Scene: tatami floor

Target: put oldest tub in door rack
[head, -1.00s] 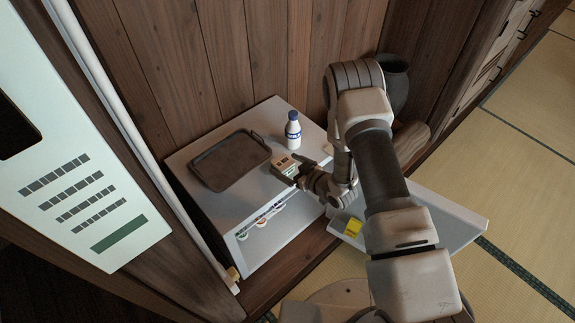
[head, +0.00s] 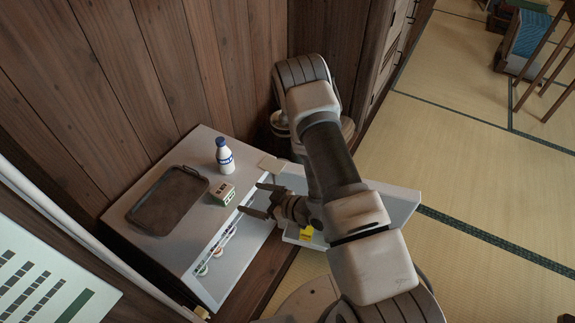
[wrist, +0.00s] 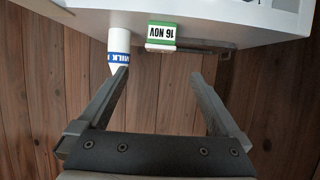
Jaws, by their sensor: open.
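A small tub (head: 222,194) with a green-and-white label stands on top of the small white fridge (head: 185,243). In the wrist view the tub's label (wrist: 161,32) reads 16 NOV. Several round tubs (head: 217,251) show inside the open fridge front; their dates are too small to read. The fridge door (head: 397,207) stands open at right, with a yellow item (head: 306,233) in its rack, partly hidden by my arm. My gripper (head: 256,199) is open and empty, just right of the labelled tub and apart from it. Its spread fingers show in the wrist view (wrist: 159,75).
A milk bottle (head: 224,156) stands behind the tub; it also shows in the wrist view (wrist: 119,53). A dark tray (head: 168,200) covers the left of the fridge top. A wooden wall (head: 150,75) is behind. Open tatami floor (head: 465,160) lies to the right.

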